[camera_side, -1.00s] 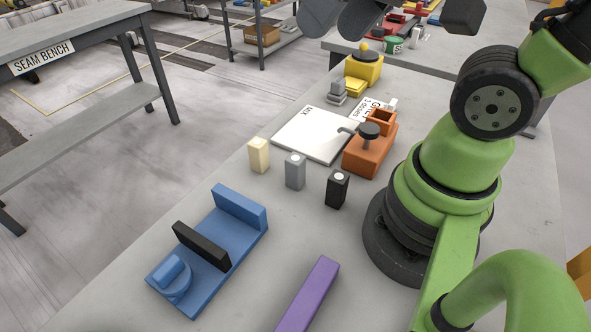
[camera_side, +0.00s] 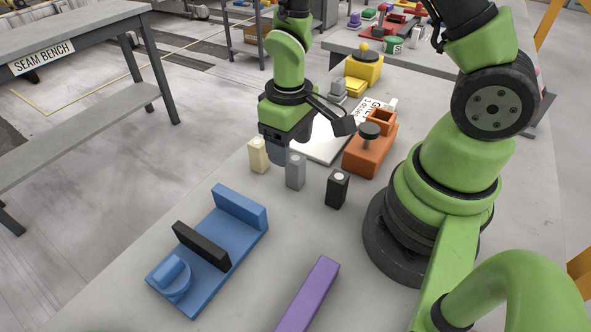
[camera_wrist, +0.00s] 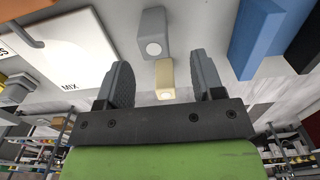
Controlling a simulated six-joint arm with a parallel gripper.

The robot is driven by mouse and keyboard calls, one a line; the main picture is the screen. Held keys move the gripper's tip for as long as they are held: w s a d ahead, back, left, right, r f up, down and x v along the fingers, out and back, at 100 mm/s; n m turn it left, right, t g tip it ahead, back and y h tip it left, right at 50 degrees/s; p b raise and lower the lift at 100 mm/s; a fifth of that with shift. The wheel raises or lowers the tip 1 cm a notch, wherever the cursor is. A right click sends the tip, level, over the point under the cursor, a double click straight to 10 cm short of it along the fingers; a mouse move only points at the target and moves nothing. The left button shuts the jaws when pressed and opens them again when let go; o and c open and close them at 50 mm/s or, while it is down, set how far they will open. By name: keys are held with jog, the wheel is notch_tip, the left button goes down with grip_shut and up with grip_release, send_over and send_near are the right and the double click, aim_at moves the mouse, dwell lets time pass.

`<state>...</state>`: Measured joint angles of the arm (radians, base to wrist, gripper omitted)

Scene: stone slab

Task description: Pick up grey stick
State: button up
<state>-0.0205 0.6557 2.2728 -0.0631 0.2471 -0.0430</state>
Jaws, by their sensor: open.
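The grey stick (camera_side: 295,174) stands upright on the slab, a short square block with a white dot on its top end. In the wrist view the grey stick (camera_wrist: 154,28) shows at the top centre, ahead of the fingertips. My gripper (camera_side: 279,157) is just above and behind it in the side view, pointing down. In the wrist view my gripper (camera_wrist: 160,66) has its two fingers wide apart, with nothing held between them. Whether a finger touches the stick cannot be told.
A cream block (camera_side: 258,156) and a black block (camera_side: 337,188) stand close on either side. A blue fixture (camera_side: 215,250) and a purple bar (camera_side: 308,295) lie nearer. A white MIX plate (camera_side: 322,150) and an orange fixture (camera_side: 368,152) are behind. Bare slab lies in front of the stick.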

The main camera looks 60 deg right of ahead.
aim_at(295, 172)
jog(key=shift+s+d+f, duration=0.1)
jog(key=shift+s+f, duration=0.05)
jog(key=shift+f, duration=1.05)
jog(key=shift+s+d+f, duration=0.1)
jog(key=shift+f, duration=1.15)
jog(key=shift+s+d+f, duration=0.1)
jog(key=shift+s+f, duration=0.05)
jog(key=shift+f, duration=1.05)
jog(key=c, duration=1)
jog(key=shift+r, duration=0.1)
